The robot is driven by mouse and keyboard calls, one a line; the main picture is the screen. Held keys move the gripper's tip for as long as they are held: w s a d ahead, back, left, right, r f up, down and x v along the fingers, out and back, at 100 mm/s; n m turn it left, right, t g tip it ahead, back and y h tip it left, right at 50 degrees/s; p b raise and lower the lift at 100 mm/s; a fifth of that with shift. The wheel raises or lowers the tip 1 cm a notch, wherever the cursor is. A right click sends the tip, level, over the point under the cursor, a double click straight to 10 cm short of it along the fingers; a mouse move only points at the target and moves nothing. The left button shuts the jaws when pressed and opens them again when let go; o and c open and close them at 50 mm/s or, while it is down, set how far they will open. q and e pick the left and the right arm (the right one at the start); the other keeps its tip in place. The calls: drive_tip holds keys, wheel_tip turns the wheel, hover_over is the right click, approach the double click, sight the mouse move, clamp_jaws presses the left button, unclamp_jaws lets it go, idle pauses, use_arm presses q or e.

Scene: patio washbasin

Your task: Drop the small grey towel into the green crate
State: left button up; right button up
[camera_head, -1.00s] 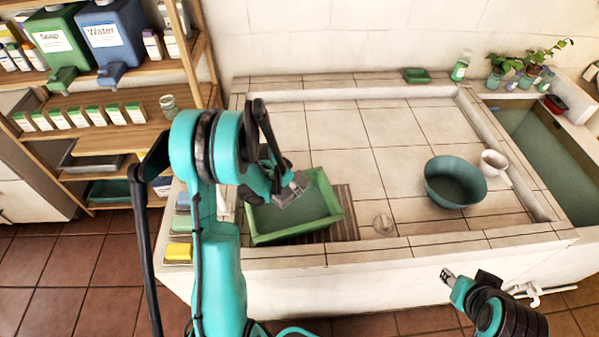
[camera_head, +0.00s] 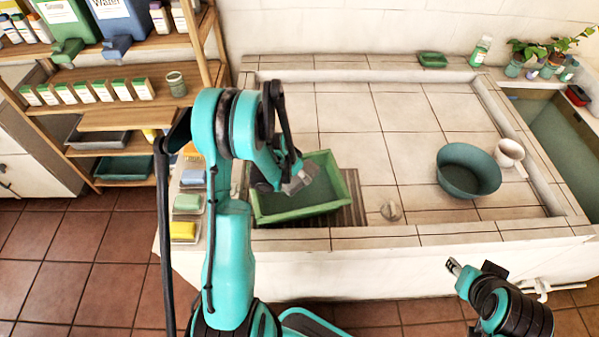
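The green crate (camera_head: 300,214) stands on the slatted patch at the near left of the tiled washbasin. My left gripper (camera_head: 300,181) is over the crate, its grey tip pointing down and right inside the crate's outline. I cannot tell whether its fingers are open or shut, or whether the grey at its tip includes cloth. I cannot clearly make out the small grey towel; my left arm hides part of the crate. My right gripper (camera_head: 453,267) is apart from everything, in front of the basin's near wall, too small to tell its opening.
A teal bowl (camera_head: 468,172) and a white mug (camera_head: 509,153) stand at the right of the tiles. A small round object (camera_head: 391,210) lies right of the crate. Soap bars (camera_head: 188,204) line the left ledge. A wooden shelf (camera_head: 118,118) stands at left. The middle tiles are clear.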

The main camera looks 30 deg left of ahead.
use_arm(q)
drive_tip(key=o, duration=1.2)
drive_tip(key=shift+v, duration=3.8)
drive_tip(key=shift+s+d+r, duration=0.1)
drive_tip(key=shift+d+r, duration=0.05)
drive_tip(key=shift+d, duration=0.15)
drive_tip(key=s+d+r+n+t+b, duration=0.1)
drive_tip(key=s+d+r+b, duration=0.35)
drive_tip(key=d+r, duration=0.3)
drive_tip(key=s+d+b, duration=0.1)
drive_tip(key=s+d, duration=0.1)
drive_tip(key=s, duration=0.1)
drive_tip(key=s+d+n+t+b, duration=0.1)
drive_tip(key=s+d, duration=0.2)
drive_tip(key=s, duration=0.1)
drive_tip(key=s+d+r+n+t+y, duration=0.1)
drive_tip(key=s+d, duration=0.2)
drive_tip(key=s, duration=0.1)
drive_tip(key=shift+s+d+r+b, duration=0.1)
drive_tip(key=shift+s+b, duration=0.15)
drive_tip(key=shift+b, duration=0.15)
